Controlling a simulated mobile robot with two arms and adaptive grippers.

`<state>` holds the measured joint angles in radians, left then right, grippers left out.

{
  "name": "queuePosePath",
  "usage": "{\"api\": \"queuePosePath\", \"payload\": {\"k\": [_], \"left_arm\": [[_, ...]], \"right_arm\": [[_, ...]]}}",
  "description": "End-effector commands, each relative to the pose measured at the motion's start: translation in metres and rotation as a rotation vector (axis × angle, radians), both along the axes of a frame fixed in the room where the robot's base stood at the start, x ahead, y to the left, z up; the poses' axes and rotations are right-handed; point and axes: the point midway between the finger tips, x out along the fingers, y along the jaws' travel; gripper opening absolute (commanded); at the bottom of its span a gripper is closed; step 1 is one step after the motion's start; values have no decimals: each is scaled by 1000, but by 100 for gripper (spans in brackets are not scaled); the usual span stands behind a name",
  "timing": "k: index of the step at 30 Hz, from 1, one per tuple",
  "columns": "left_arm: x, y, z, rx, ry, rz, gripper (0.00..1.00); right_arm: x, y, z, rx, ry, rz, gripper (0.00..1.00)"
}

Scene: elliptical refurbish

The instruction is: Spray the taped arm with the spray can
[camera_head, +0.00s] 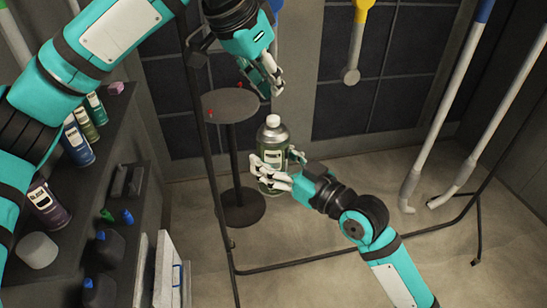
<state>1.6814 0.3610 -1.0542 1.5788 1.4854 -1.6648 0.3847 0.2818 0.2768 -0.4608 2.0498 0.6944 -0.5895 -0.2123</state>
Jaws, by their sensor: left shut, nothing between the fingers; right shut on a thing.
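A spray can (272,134) with a grey-green body, pale label and white top is upright in the middle of the view. My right gripper (283,172) is shut around its lower body and partly hides it. My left gripper (268,88) is shut and empty, just above the can's top and apart from it. Several long grey arms hang around the place. One has blue tape (484,10) at its top and a bent lower end at the right. Another has a yellow upper part (361,12). I cannot tell which one the task means.
A small round dark table (230,104) with small red items stands behind the can. A dark shelf (150,210) at the left holds several cans, including a blue one (77,143), and bottles. A thin black rack frame (345,258) runs along the floor. Floor at the lower right is open.

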Motion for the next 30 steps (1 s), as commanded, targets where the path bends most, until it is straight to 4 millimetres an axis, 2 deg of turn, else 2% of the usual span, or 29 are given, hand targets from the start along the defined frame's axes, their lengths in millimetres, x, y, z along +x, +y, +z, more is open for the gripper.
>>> {"api": "queuePosePath", "payload": {"k": [5,12,18,24,30], "left_arm": [[-5,6,18,-2,-3,0,0],[-21,24,62,-2,-4,2,0],[-33,36,92,-1,-1,0,0],[-37,41,104,0,0,0,0],[-38,42,105,0,0,0,0]], "right_arm": [[0,0,1,1,-3,0,23],[0,0,1,1,-3,0,23],[0,0,1,1,-3,0,23],[0,0,1,1,-3,0,23],[0,0,1,1,-3,0,23]]}}
